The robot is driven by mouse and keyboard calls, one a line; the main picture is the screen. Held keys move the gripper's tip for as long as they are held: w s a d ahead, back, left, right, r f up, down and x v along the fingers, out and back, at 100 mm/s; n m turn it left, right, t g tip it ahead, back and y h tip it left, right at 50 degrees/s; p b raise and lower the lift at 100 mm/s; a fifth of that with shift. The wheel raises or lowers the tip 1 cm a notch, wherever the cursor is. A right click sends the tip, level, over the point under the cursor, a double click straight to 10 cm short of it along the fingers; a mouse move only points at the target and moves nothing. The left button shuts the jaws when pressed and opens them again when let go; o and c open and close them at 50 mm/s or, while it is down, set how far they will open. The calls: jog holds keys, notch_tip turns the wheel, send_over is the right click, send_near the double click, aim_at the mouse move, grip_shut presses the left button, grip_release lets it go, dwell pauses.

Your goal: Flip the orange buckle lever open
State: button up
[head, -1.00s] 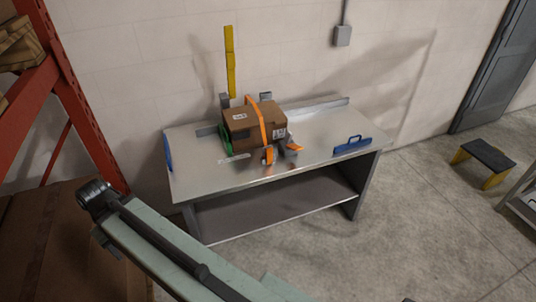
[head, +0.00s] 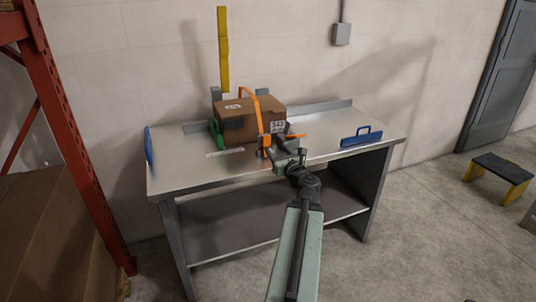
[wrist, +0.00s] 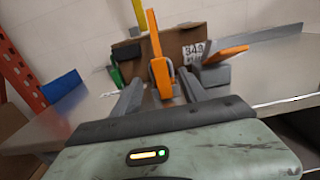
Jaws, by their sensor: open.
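A brown cardboard box (head: 236,128) sits on the metal bench with an orange strap (head: 258,110) over it. At the strap's lower front end is an orange buckle lever (head: 266,143), which also shows in the wrist view (wrist: 161,78), roughly upright against the box front. My gripper (head: 280,158) is open in front of the box. In the wrist view its two grey fingers (wrist: 160,88) stand on either side of the orange lever, with no clear contact. How far the lever lies between them is hard to tell.
A grey block with an orange handle (wrist: 225,54) stands just right of my fingers. A green piece (head: 215,130) is at the box's left. A blue handled tool (head: 361,137) lies at the right of the bench (head: 330,150). A yellow post (head: 223,50) rises behind.

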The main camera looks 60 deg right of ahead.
aim_at(267, 138)
jog(key=x, duration=0.8)
jog(key=shift+w+a+r, duration=0.1)
grip_shut()
dwell(1.1)
